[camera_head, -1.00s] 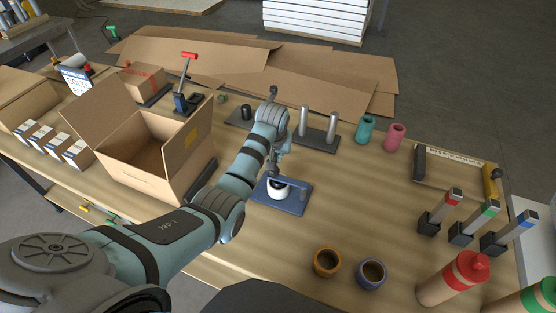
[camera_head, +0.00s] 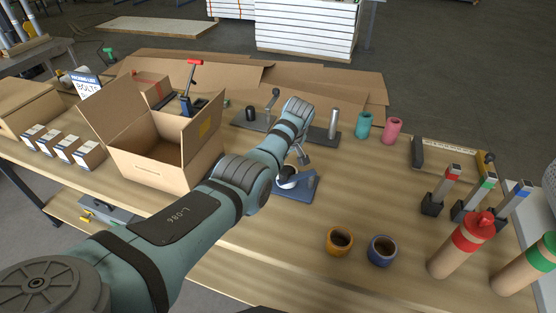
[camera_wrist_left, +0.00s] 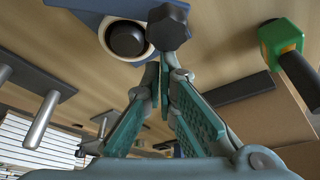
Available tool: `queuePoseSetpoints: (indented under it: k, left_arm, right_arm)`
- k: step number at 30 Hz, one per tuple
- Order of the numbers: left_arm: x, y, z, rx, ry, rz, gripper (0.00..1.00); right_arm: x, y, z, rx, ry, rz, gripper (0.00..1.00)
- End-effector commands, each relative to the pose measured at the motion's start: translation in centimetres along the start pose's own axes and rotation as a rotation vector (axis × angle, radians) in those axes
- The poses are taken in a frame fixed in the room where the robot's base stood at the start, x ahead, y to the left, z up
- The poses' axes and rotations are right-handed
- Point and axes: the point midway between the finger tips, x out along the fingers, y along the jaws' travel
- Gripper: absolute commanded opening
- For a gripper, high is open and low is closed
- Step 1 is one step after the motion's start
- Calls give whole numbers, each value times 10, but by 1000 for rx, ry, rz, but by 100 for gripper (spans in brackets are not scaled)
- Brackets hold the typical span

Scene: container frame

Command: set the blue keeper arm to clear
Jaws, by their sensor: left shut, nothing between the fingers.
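The blue keeper fixture is a blue base plate (camera_head: 296,195) with a white round part (camera_head: 287,180) and a blue keeper arm (camera_head: 303,183) beside or over it. In the left wrist view the white ring (camera_wrist_left: 109,48) has a black round top (camera_wrist_left: 126,40), with a dark lobed knob (camera_wrist_left: 168,26) to its right. My left gripper (camera_head: 302,160) is just above and behind the fixture. It also shows in the left wrist view (camera_wrist_left: 160,72), with its fingertips together and empty, close below the knob. I cannot tell whether they touch it. My right gripper is out of view.
An open cardboard box (camera_head: 150,165) stands left of my arm. A dark plate with metal posts (camera_head: 333,124) is behind the fixture. Teal (camera_head: 363,125) and pink (camera_head: 391,131) cups stand back right.

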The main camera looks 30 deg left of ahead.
Motion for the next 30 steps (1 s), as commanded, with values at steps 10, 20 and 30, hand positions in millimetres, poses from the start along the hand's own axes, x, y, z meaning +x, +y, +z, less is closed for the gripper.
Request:
queuePoseSetpoints:
  k: [10, 20, 30]
  left_arm:
    - [-9, -8, 27, -306, -1, -108, 0]
    - [-20, -11, 56, -559, -1, -196, 0]
    - [-27, -7, 74, -554, -1, -194, 0]
  right_arm:
    - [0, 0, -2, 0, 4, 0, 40]
    - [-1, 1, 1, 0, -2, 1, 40]
    - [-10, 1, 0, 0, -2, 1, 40]
